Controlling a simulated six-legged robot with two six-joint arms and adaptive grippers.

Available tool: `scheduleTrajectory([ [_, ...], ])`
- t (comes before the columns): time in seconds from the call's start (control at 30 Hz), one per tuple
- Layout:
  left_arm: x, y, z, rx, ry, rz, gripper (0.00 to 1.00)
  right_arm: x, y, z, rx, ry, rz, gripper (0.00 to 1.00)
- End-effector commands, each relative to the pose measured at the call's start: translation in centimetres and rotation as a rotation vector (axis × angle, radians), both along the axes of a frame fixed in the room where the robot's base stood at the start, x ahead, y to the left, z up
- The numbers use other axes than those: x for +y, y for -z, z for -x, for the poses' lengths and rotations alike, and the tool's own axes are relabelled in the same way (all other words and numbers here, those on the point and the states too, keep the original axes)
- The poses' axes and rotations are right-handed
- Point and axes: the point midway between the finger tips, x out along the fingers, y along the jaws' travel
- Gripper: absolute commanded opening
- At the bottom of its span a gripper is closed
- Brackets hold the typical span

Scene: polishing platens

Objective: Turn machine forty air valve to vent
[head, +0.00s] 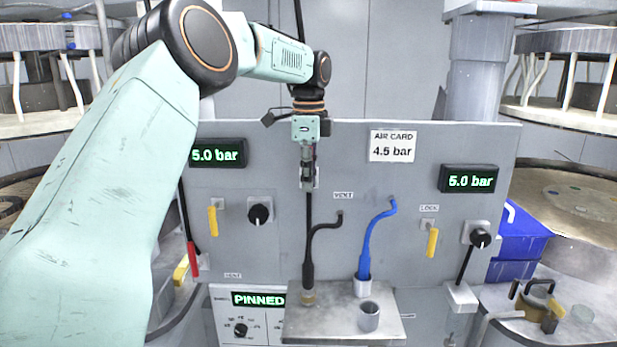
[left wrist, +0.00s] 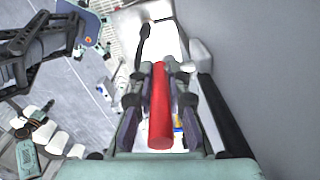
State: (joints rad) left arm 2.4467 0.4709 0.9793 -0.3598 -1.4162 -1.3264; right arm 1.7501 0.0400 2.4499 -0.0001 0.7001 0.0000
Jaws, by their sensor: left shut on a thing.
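My left gripper (head: 307,183) points down in front of the grey panel (head: 400,195), at its upper middle. In the left wrist view its fingers (left wrist: 153,105) are shut around a red cylindrical handle (left wrist: 160,105). The head view hides that handle behind the gripper. The VENT label (head: 343,195) is just right of the fingertips, and a LOCK label (head: 429,208) is farther right. Another red-ended black lever (head: 192,258) hangs at the panel's left edge. I cannot tell which machine number the valve has. My right gripper does not show clearly.
Pressure displays (head: 217,153) and (head: 467,179) both read 5.0 bar; the air card (head: 393,146) reads 4.5 bar. A black hose (head: 315,240) and a blue hose (head: 372,235) stand below by a metal shelf (head: 390,327). Yellow handles (head: 213,220) and (head: 432,242) flank them.

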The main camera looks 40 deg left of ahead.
Motion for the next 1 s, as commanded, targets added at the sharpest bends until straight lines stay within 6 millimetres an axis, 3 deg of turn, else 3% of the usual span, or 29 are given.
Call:
scheduleTrajectory([
  [0.43, 0.06, 0.04, 0.18, 0.000, -0.001, 0.008, 0.00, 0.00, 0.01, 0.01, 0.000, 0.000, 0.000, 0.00],
  [0.7, 0.37, 0.09, 0.49, -0.119, -0.002, 0.155, 0.00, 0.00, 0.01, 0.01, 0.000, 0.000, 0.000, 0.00],
  [1.0, 0.39, 0.11, 0.48, -0.155, 0.001, 0.192, 0.00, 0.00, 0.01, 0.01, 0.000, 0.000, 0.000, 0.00],
])
